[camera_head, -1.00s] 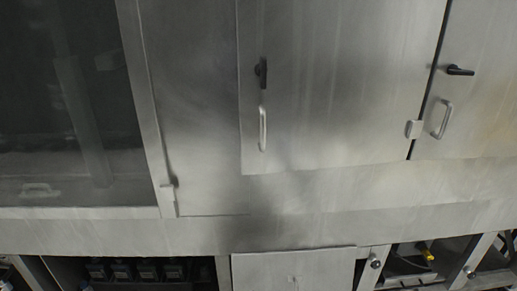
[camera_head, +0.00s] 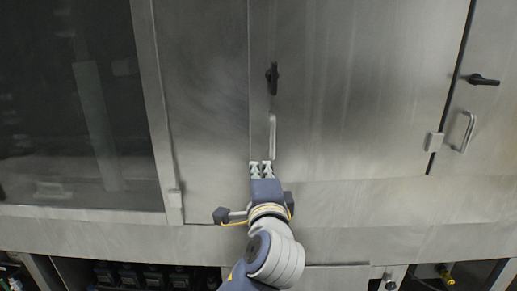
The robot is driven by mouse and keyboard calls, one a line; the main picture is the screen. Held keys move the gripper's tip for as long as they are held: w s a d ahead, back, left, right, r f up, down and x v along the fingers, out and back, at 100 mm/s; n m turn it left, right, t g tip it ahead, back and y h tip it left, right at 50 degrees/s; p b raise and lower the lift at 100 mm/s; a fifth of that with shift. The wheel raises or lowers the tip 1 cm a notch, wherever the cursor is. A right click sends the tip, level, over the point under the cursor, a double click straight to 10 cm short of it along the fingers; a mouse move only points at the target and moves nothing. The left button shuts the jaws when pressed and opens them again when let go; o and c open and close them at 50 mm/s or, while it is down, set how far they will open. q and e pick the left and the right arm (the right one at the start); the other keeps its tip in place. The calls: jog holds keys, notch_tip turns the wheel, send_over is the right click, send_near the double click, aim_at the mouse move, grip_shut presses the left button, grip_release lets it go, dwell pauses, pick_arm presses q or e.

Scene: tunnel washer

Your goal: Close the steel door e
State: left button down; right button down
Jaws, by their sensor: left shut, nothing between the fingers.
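A steel door (camera_head: 360,90) fills the upper middle of the head view. It has a black latch (camera_head: 272,78) near its left edge and a bar handle (camera_head: 272,135) below that. I see no letter on it. It looks flush or nearly flush with the frame; I cannot tell whether a small gap is left. My left gripper (camera_head: 261,168) is in front of the door's lower left corner, just below the handle. Its fingers are together and empty. They hide that corner, and I cannot tell whether they touch it. My right gripper is not in view.
Another steel door (camera_head: 497,125) with a black latch and bar handle is at the right, past a hinge (camera_head: 434,142). A dark window (camera_head: 80,110) is at the left. Open bays with equipment lie below the steel ledge (camera_head: 90,232).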

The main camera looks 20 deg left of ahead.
aim_at(257, 145)
pick_arm(q)
jog(key=p+x, duration=0.3)
jog(key=x, duration=0.8)
jog(key=shift+a, duration=0.1)
